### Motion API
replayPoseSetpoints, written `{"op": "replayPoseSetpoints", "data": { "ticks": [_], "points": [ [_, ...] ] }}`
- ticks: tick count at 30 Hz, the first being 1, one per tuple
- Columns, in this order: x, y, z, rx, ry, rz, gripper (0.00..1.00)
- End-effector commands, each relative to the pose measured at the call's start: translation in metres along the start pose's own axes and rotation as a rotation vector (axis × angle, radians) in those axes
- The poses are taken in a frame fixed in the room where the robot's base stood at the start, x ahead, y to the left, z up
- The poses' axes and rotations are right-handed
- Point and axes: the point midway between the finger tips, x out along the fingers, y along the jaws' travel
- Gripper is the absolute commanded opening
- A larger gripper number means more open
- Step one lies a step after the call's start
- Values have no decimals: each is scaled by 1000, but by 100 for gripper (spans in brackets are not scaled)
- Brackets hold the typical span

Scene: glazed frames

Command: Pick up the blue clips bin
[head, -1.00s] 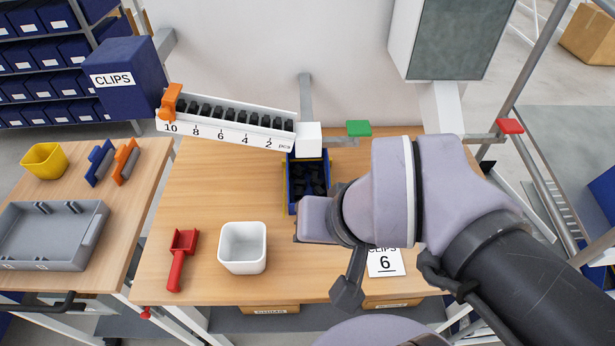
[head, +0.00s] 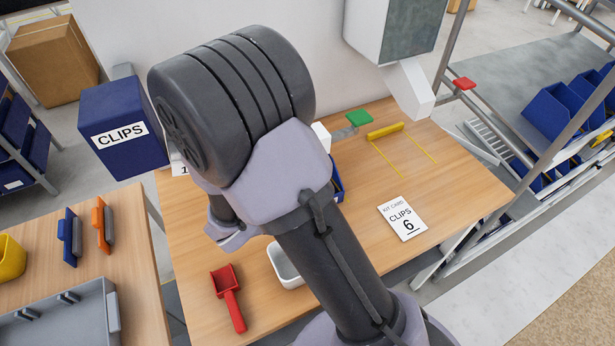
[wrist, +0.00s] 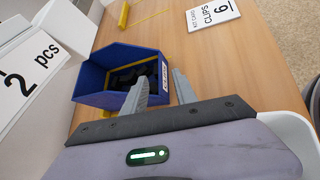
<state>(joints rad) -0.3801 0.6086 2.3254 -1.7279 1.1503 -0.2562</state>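The blue clips bin (wrist: 98,97) stands on the wooden table in the wrist view, with dark clips inside and a white label on its right-hand wall. In the head view my arm hides most of it, and only a blue edge (head: 337,183) shows. My gripper (wrist: 163,73) has its two grey fingers spread. The left finger overlaps the bin in the picture, and the right finger is just beyond the labelled wall. I cannot tell whether either finger touches the bin. The gripper's fingers are hidden in the head view.
A dispenser with a "2 pcs" scale (wrist: 30,75) is close on the left. A white tub (head: 284,268) and red scoop (head: 228,292) are at the front. A "CLIPS 6" card (head: 403,219) lies on the right near a yellow-marked area (head: 386,130). The right side has free room.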

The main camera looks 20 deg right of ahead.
Motion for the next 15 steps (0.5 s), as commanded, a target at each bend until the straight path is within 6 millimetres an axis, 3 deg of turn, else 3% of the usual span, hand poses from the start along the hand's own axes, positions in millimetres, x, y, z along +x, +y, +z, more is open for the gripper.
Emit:
{"op": "replayPoseSetpoints", "data": {
  "ticks": [10, 15],
  "points": [
    [59, 0, -8, 4, -1, -3, 34],
    [72, 1, -6, 4, 0, -1, 34]
  ]
}}
